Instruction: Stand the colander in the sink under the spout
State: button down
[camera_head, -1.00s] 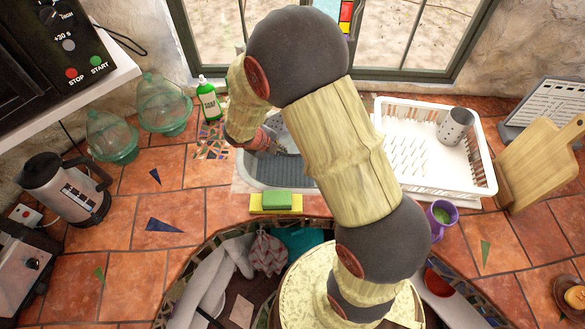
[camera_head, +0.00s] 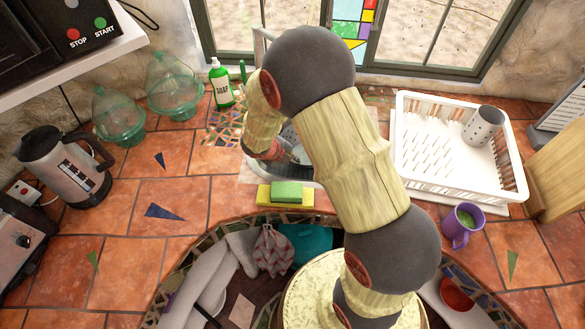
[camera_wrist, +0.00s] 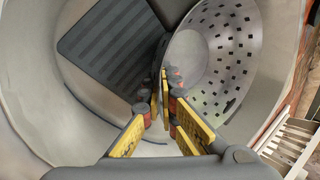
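The colander (camera_wrist: 222,50), pale metal with square holes, fills the upper right of the wrist view, tilted with its inside showing. In the head view only a small part of it (camera_head: 290,133) shows beside my arm. My gripper (camera_wrist: 168,85) has its yellow fingers close together at the colander's rim and appears shut on it. In the head view the gripper (camera_head: 299,154) is over the sink, partly covered by my arm. The sink (camera_wrist: 80,110) is a grey basin with a dark ribbed mat (camera_wrist: 115,45) inside. The spout is mostly hidden behind my arm.
A green and yellow sponge (camera_head: 286,192) lies at the sink's front edge. A soap bottle (camera_head: 220,84) stands behind left. A white dish rack (camera_head: 455,190) with a grey cup (camera_head: 483,126) is right, with a purple mug (camera_head: 462,226) before it. Tiles left of the sink are mostly clear.

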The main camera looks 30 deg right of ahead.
notch_tip(320, 180, down, 4)
jog(key=shift+w+r+b, duration=0.1)
jog(key=shift+b, duration=0.75)
jog(key=shift+r, duration=0.1)
jog(key=c, duration=2.5)
grip_release()
jog(key=o, duration=0.4)
jog(key=shift+o, duration=0.3)
